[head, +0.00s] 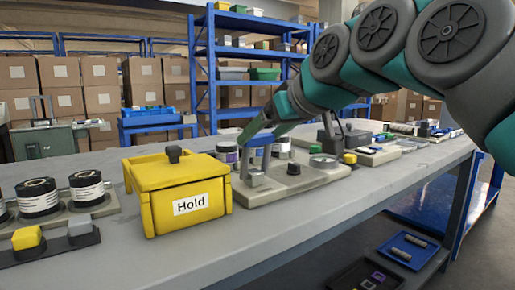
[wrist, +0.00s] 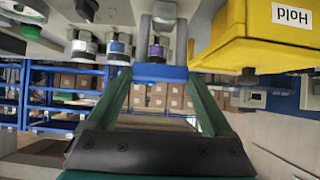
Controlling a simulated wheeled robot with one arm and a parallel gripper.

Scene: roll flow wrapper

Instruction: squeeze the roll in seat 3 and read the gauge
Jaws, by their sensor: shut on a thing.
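My gripper (head: 262,134) is shut on a blue handle bar (wrist: 160,73), which also shows in the head view (head: 257,141). The bar sits on grey posts over a beige base (head: 290,184). Several rolls stand behind it; one with a purple label (head: 227,152) shows just behind the bar in the wrist view (wrist: 156,50). I cannot make out seat numbers.
A yellow box labelled Hold (head: 187,207) stands close left of the base. Black rolls (head: 38,197) and a yellow block (head: 26,238) are at the far left of the bench (head: 310,213). More fixtures (head: 372,152) stand to the right. The bench's front strip is clear.

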